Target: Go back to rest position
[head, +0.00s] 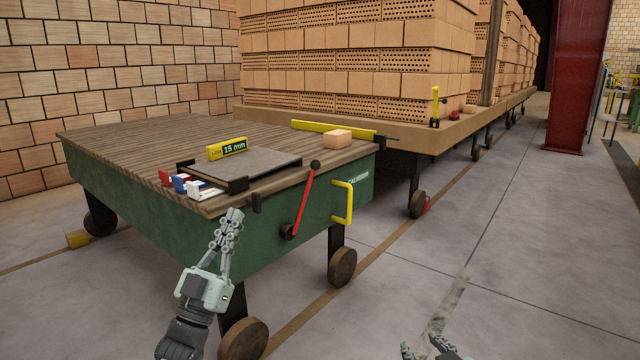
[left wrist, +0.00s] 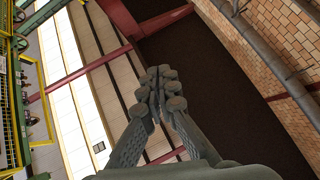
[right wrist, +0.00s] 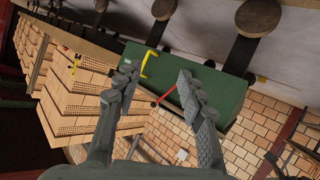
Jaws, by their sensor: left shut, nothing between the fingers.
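My left gripper (head: 231,219) stands upright in front of the green cart's near side, its fingertips together and empty. In the left wrist view the left gripper (left wrist: 161,84) points up towards a dark opening and a brick wall, with its fingers closed on nothing. My right gripper (head: 425,345) shows only partly at the bottom edge of the head view, to the right of the cart and over the floor. In the right wrist view the right gripper (right wrist: 156,84) has its fingers spread wide apart, with nothing between them.
The green cart (head: 150,190) has a slatted wooden top. On it are a grey plate (head: 245,162), a yellow 15 mm block (head: 227,149), a brick (head: 338,139) and a yellow bar (head: 335,131). A red lever (head: 304,200) and yellow handle (head: 349,203) stick out. Floor at right is clear.

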